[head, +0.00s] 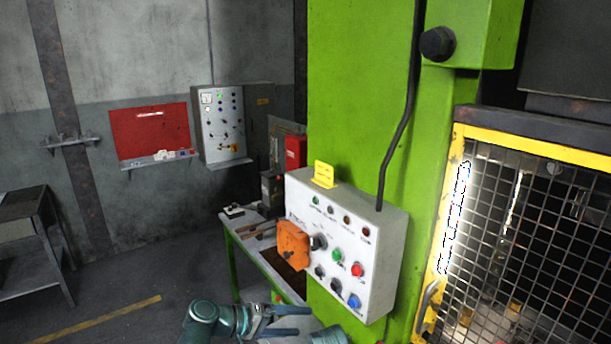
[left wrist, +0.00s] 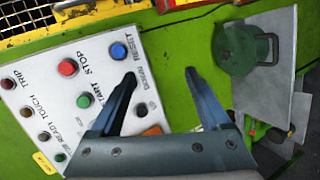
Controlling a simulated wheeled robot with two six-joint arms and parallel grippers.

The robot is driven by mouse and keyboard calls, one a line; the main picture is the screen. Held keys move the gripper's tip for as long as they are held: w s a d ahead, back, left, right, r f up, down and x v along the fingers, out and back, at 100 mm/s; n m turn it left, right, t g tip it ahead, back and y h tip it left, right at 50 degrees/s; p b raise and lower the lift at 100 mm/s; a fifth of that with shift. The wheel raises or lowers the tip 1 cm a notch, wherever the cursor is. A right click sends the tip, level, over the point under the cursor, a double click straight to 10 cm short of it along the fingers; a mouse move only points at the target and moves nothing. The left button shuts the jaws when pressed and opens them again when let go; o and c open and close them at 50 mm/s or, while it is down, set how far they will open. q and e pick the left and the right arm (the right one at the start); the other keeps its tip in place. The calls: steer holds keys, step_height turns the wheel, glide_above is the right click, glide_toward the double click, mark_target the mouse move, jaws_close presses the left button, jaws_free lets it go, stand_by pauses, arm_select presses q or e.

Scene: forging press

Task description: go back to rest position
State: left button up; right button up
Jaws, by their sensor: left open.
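My left gripper (head: 308,320) is low in the head view, below the grey control box (head: 376,262) on the green press. Its two fingers are apart and nothing shows between them. In the left wrist view the open fingers (left wrist: 160,76) stand in front of the press, with the control box (left wrist: 62,52) behind and to the left. One finger overlaps the box's lower edge in that picture; I cannot tell whether it touches. My right gripper is not in view.
The green press (head: 350,90) fills the middle, with a yellow-framed mesh guard (head: 545,230) at right. An orange block (head: 293,246) is on the box's front. A green-legged workbench (head: 232,262) with tools stands behind. Open floor (head: 150,275) lies to the left.

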arm_select(q)
steer(key=s+d+f+m+g+y+b, duration=0.1)
steer(key=s+f+m+g+y+b, duration=0.2)
steer(key=f, duration=0.6)
steer(key=s+d+f+m+g+y+b, duration=0.1)
steer(key=s+d+f+g+y+b, duration=0.15)
steer(key=s+f, duration=0.45)
steer(key=s+a+f+m+y+b, duration=0.3)
steer(key=a+f+y, duration=0.3)
steer(key=f+y, duration=0.2)
steer(key=shift+s+f+b, duration=0.25)
steer(key=shift+f+b, duration=0.25)
steer(key=shift+b, duration=0.25)
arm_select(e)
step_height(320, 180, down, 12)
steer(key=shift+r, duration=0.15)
